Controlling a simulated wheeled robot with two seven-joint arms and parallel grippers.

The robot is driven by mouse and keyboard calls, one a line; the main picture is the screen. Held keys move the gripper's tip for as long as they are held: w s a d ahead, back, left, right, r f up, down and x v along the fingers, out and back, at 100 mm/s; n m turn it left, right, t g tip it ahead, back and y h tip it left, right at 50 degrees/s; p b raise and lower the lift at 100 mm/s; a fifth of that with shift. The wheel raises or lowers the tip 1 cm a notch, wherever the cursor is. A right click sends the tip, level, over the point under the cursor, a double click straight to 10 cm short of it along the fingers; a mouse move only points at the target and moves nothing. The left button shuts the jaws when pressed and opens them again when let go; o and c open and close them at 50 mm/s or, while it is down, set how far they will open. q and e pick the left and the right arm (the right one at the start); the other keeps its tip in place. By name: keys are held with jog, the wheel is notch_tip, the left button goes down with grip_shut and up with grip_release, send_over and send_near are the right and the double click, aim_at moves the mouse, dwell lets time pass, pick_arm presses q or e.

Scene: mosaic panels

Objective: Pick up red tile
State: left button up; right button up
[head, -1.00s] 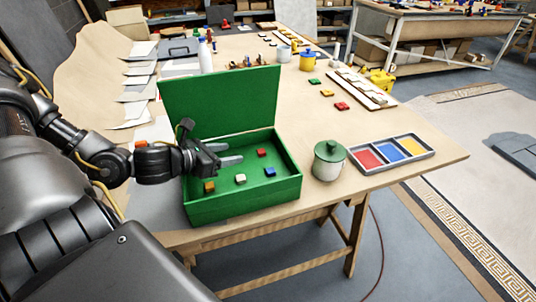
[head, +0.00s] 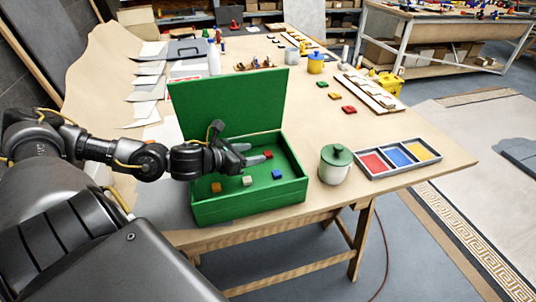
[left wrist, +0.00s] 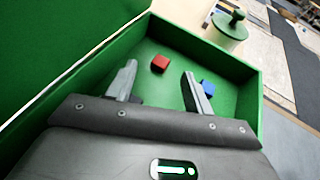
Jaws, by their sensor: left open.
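The red tile (head: 267,154) lies on the floor of the open green box (head: 250,208), near its back right. It also shows in the left wrist view (left wrist: 160,63), just beyond and between the fingertips. My left gripper (head: 254,152) is open and empty inside the box, its fingers pointing right towards the red tile. In the left wrist view the gripper (left wrist: 159,71) has its fingers apart, with the red tile nearer the left finger. I cannot tell the exact height above the floor. My right gripper is not in view.
Blue (head: 277,174), white (head: 247,180) and orange (head: 215,187) tiles lie in the box. Its raised lid (head: 225,105) stands behind. A green-lidded pot (head: 334,165) and a tray with red, blue and yellow compartments (head: 398,157) stand right.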

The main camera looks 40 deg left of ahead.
aim_at(267, 153)
pick_arm(q)
jog(key=p+x, duration=0.1)
jog(key=x, duration=0.2)
jog(key=shift+w+d+f+p, duration=0.1)
jog(key=shift+d+f+p, duration=0.05)
jog(key=shift+f+p, duration=0.2)
jog(key=shift+w+d+f, duration=0.2)
jog(key=shift+w+f, duration=0.2)
jog(key=shift+w, duration=0.2)
grip_shut()
